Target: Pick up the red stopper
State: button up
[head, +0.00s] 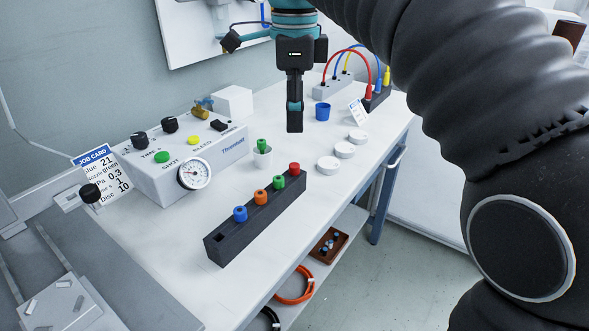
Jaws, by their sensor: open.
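The red stopper (294,169) stands upright at the far right end of a dark rack (255,226) on the white bench. In the same rack stand a green stopper (278,182), an orange stopper (260,197) and a blue stopper (240,213). The slot at the rack's near left end looks empty. My gripper (295,125) points down above the bench, behind the red stopper in the picture and apart from it. I see it edge-on, open, with nothing visible between the fingers.
A white control box (190,185) with knobs and a gauge stands left of the rack. White discs (344,150) lie to the right.

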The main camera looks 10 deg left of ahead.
aim_at(294, 165)
notch_tip(294, 165, down, 10)
jog(key=shift+w+a+f+b, duration=0.1)
jog(key=shift+w+b, duration=0.05)
jog(key=shift+b, duration=0.5)
jog(key=c, duration=0.8)
